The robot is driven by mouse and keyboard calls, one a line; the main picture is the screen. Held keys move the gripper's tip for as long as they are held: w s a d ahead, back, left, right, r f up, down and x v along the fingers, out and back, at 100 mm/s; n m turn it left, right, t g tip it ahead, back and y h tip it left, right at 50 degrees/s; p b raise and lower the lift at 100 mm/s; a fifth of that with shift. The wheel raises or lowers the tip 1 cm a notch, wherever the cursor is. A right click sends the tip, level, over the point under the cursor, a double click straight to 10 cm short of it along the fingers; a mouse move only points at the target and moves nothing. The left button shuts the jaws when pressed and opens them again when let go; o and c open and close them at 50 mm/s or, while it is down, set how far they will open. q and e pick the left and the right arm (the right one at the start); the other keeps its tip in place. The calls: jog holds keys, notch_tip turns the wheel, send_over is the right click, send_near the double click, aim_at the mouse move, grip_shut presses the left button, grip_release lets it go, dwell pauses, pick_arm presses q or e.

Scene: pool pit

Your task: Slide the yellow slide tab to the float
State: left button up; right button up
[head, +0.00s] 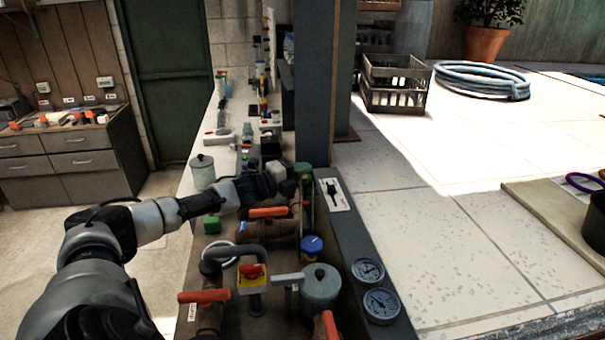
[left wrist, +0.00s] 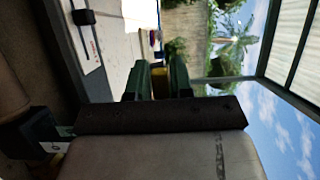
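My left gripper (head: 289,188) reaches in from the left, low over the pipework beside the dark post, and its tips are dark and small. In the left wrist view my left gripper (left wrist: 159,82) shows two dark green fingers standing apart. A yellowish-brown patch shows between them; I cannot tell whether it is the slide tab or background. I cannot make out the yellow slide tab or the float for certain in the head view. A white plate (head: 342,204) with a black handle lies right of the gripper; the plate also shows in the left wrist view (left wrist: 92,53). My right gripper is not in view.
Red-handled valves (head: 268,212), a yellow block with a red knob (head: 252,272), a lidded grey pot (head: 320,288) and two gauges (head: 381,305) crowd the front. A dark post (head: 315,85) rises behind the gripper. Open paving lies to the right.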

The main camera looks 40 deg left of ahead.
pick_arm(q)
grip_shut()
notch_tip(320, 180, down, 6)
jog(key=b, duration=0.4)
jog(key=shift+r+b, duration=0.25)
jog(key=shift+b, duration=0.15)
jog(key=shift+o, duration=2.3)
grip_release()
jog(key=shift+r, duration=0.1)
jog(key=shift+s+a, duration=0.1)
